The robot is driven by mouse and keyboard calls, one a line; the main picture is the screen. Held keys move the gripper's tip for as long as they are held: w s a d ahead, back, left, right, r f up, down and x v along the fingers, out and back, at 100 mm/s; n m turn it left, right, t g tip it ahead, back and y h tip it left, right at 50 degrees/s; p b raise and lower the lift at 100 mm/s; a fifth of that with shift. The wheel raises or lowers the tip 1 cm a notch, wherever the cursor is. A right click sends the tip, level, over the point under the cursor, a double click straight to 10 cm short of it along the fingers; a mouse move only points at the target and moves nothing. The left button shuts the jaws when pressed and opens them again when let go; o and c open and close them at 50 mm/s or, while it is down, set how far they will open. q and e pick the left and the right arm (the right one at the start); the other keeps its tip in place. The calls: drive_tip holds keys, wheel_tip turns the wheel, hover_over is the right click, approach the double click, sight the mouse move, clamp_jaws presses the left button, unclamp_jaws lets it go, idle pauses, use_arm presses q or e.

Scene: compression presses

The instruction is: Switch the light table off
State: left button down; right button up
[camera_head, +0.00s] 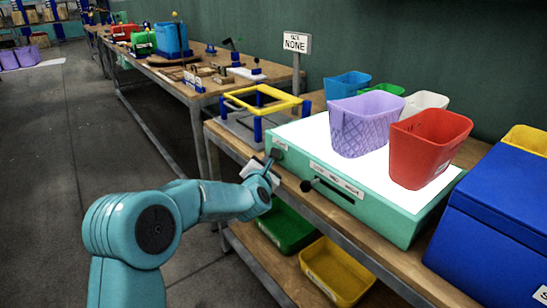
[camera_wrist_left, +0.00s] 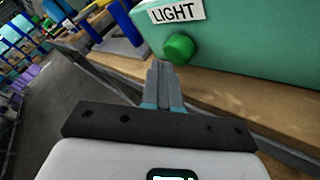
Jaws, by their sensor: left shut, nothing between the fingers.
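The light table (camera_head: 298,128) is a teal box with a glowing white top, standing on a wooden bench. In the left wrist view, a round green button (camera_wrist_left: 180,48) sits on its teal front under a label reading LIGHT (camera_wrist_left: 173,12). My left gripper (camera_head: 270,166) is at the near left corner of the light table. In the left wrist view its fingers (camera_wrist_left: 162,70) are shut and empty, with the tips just below and left of the green button. I cannot tell whether they touch it. My right gripper is not in view.
A purple basket (camera_head: 362,130) and a red bin (camera_head: 428,150) stand on the light table. A dark slider knob (camera_head: 308,186) sticks out of its front. A blue box (camera_head: 500,225) is at the right. Green (camera_head: 288,228) and yellow (camera_head: 338,275) trays lie on the shelf below.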

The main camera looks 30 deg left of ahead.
use_arm(q)
drive_tip(key=shift+w, duration=0.15)
idle(0.4)
drive_tip(key=shift+w+d, duration=0.2)
drive_tip(key=shift+w, duration=0.05)
drive_tip(key=shift+w+d, duration=0.1)
drive_tip(key=shift+w, duration=0.15)
idle(0.4)
drive_tip(key=shift+s+a+b, duration=0.25)
drive_tip(key=shift+s+b, duration=0.4)
drive_tip(key=shift+b, duration=0.4)
